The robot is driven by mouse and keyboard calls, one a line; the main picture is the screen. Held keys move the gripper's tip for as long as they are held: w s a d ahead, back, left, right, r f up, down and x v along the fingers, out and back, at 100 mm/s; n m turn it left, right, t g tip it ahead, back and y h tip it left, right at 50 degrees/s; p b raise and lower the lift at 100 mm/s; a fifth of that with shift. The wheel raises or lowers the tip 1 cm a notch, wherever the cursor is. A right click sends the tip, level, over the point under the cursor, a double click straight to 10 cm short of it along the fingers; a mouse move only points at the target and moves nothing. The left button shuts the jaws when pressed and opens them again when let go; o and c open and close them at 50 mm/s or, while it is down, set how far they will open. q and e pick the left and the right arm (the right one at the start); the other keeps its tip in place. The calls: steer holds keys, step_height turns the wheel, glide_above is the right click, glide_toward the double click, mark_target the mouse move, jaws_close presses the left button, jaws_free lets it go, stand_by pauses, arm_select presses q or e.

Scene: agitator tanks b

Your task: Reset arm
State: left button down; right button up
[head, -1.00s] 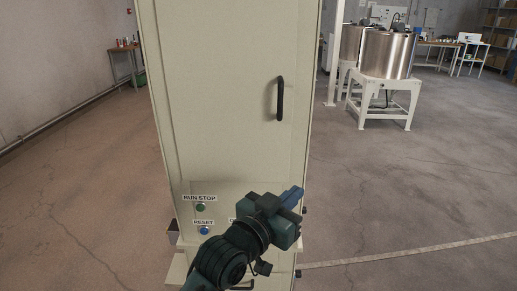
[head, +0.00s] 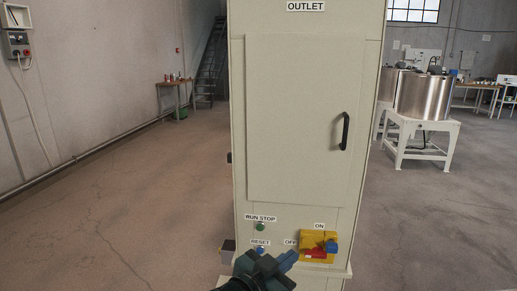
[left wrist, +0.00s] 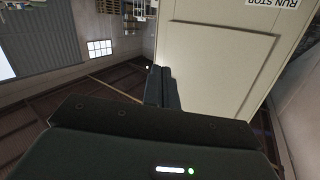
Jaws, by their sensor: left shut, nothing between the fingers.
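My left gripper (head: 284,262) is at the bottom of the head view, in front of the lower part of a tall cream cabinet (head: 295,120). It is shut and empty. In the left wrist view its two dark fingers (left wrist: 162,88) lie together, with the cabinet (left wrist: 215,60) beyond them to the right. The gripper is just right of the blue RESET button (head: 260,250) and partly covers the area below it; I cannot tell whether it touches the panel. My right gripper is not in view.
A green RUN STOP button (head: 261,227) sits above RESET. A yellow switch unit (head: 318,246) with red and blue parts is to the right, between ON and OFF labels. The cabinet door has a black handle (head: 344,131). A steel tank (head: 424,97) on a white stand is behind right.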

arm_select(q)
steer(key=w+a+f+m+y, duration=0.15)
steer(key=a+f, duration=0.25)
steer(key=a, duration=0.5)
steer(key=w+a+f+y, duration=0.2)
steer(key=a+f+y, duration=0.15)
steer(key=a, duration=0.65)
steer(key=s+a+f+n+g+y, duration=0.1)
steer(key=s+a+f, duration=0.2)
steer(key=s+f, duration=0.45)
steer(key=s+a+f+n+g+y, duration=0.1)
steer(key=s+a+f, duration=0.25)
steer(key=s, duration=0.75)
steer(key=s+a+f+n+g, duration=0.1)
steer(key=s+a+f, duration=0.2)
steer(key=s+f, duration=0.45)
steer(key=d+r+n+p, duration=0.1)
steer(key=d+r+n, duration=0.1)
steer(key=d, duration=0.2)
steer(key=d+r+n+t, duration=0.1)
steer(key=d+n, duration=0.2)
steer(key=d, duration=0.1)
steer(key=shift+w+d+r+p, duration=0.15)
steer(key=shift+w+r+p, duration=0.2)
steer(key=shift+w+r, duration=0.05)
